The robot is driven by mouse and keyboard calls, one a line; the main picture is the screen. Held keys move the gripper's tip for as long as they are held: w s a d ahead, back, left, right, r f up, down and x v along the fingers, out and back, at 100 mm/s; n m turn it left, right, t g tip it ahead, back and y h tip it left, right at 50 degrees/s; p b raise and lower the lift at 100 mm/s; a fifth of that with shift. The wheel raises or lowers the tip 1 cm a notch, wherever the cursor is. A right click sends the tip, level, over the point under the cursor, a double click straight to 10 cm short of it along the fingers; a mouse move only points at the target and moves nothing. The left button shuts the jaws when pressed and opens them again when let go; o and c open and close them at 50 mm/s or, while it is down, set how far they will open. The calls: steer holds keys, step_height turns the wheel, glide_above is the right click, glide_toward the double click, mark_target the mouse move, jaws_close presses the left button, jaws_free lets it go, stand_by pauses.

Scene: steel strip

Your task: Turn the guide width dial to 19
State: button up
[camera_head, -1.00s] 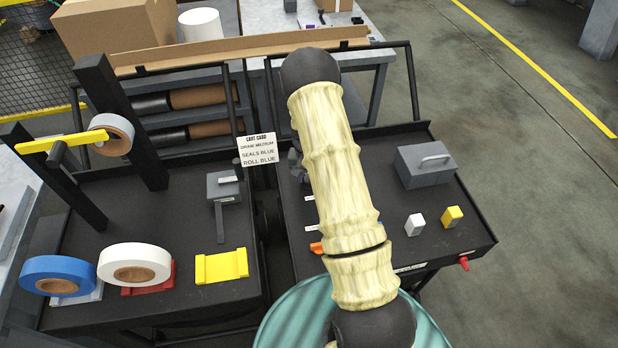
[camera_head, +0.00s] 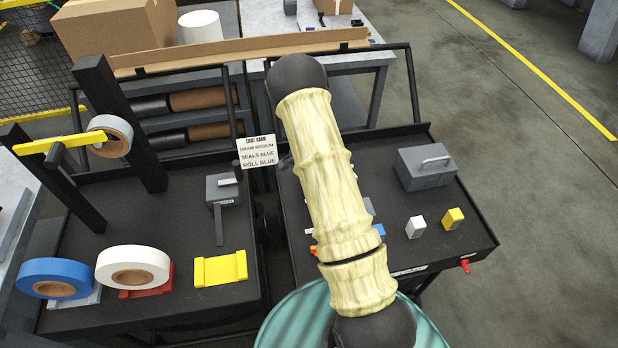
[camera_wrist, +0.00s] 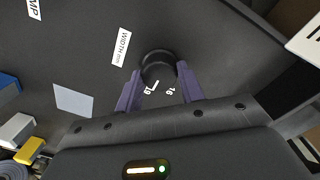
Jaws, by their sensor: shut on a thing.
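The guide width dial is a round black knob (camera_wrist: 158,66) in the upper middle of the wrist view. Its label, reading "WIDTH mm" (camera_wrist: 121,47), is to its left. The numbers 19 (camera_wrist: 147,92) and 16 (camera_wrist: 171,91) show at its near side, with a short white line close to the 19. I cannot tell for certain whether this line is the dial's pointer. My gripper (camera_wrist: 159,72) has its two purple fingers on either side of the knob, shut on it. In the head view my arm hides the dial and gripper.
The right cart top (camera_head: 440,225) carries a grey box with a handle (camera_head: 425,166), a white block (camera_head: 415,227) and a yellow block (camera_head: 453,218). A card (camera_head: 257,151) stands between the carts. Tape rolls, one blue (camera_head: 57,277) and one white (camera_head: 133,265), stand on the left cart.

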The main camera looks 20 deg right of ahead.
steer(key=o, duration=1)
steer(key=shift+r, duration=0.1)
step_height(320, 180, up, 17)
steer(key=b, duration=0.1)
steer(key=shift+w+a+b, duration=0.2)
steer(key=shift+w+b, duration=0.15)
steer(key=shift+b, duration=0.05)
steer(key=shift+r, duration=0.1)
steer(key=s+a+r+n+t, duration=0.1)
steer(key=s+a+n, duration=0.4)
steer(key=s, duration=0.6)
steer(key=s+a+r+n+t, duration=0.2)
steer(key=s+a+n, duration=0.3)
steer(key=s, duration=0.6)
steer(key=r+n, duration=0.1)
steer(key=n, duration=0.1)
steer(key=shift+a+r+n+p, duration=0.2)
steer(key=shift+a+n+p, duration=0.15)
steer(key=shift+n, duration=0.05)
